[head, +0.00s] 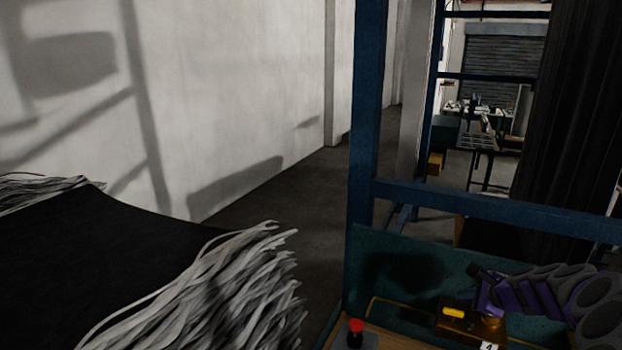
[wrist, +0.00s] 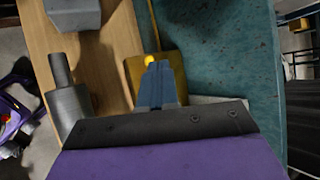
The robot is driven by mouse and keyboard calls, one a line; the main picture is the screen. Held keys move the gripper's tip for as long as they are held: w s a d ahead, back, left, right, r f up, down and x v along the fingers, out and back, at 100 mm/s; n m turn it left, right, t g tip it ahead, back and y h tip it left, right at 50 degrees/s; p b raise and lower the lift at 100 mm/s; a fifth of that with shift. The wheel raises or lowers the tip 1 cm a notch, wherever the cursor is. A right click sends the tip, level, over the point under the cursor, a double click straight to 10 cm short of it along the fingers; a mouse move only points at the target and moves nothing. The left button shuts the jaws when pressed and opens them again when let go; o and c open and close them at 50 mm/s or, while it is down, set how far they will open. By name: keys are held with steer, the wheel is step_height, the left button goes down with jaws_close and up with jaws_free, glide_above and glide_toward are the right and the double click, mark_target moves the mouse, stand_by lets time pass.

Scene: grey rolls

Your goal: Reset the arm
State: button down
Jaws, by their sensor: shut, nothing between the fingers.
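My gripper (wrist: 157,68) shows in the wrist view with its blue fingers together and nothing between them. The fingertips appear in front of a brass-coloured box (wrist: 178,73) with a small yellow piece on it; I cannot tell whether they touch it. In the head view my arm, purple and dark grey, is folded low at the right, and its gripper end (head: 488,296) is above the brass box (head: 458,321). The fingertips are hard to make out there.
A red button (head: 355,327) stands on the wooden bench left of the box. A teal panel (head: 400,262) and blue frame post (head: 366,110) border the bench. Grey strands (head: 245,280) hang at the left. The wrist view shows a grey cylinder (wrist: 70,108). Open floor (head: 300,185) lies beyond.

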steer(key=s+a+r+n+g+y+b, duration=0.15)
steer(key=s+a+n, duration=0.25)
steer(key=a, duration=0.6)
steer(key=s+a+r+n+g, duration=0.2)
steer(key=s+a+n, duration=0.2)
steer(key=a, duration=0.5)
steer(key=s+a+r+n+g+y, duration=0.15)
steer(key=s+a+n, duration=0.25)
steer(key=a, duration=0.6)
steer(key=s+a+f+n+g+h+b, duration=0.1)
steer(key=s+n, duration=0.4)
steer(key=s, duration=1)
steer(key=s+a+f+n+g+h+b, duration=0.1)
steer(key=s+n, duration=0.5)
steer(key=s, duration=0.9)
steer(key=a+f+g+h, duration=0.1)
steer(key=f+g+h, duration=0.1)
steer(key=g+h, duration=0.1)
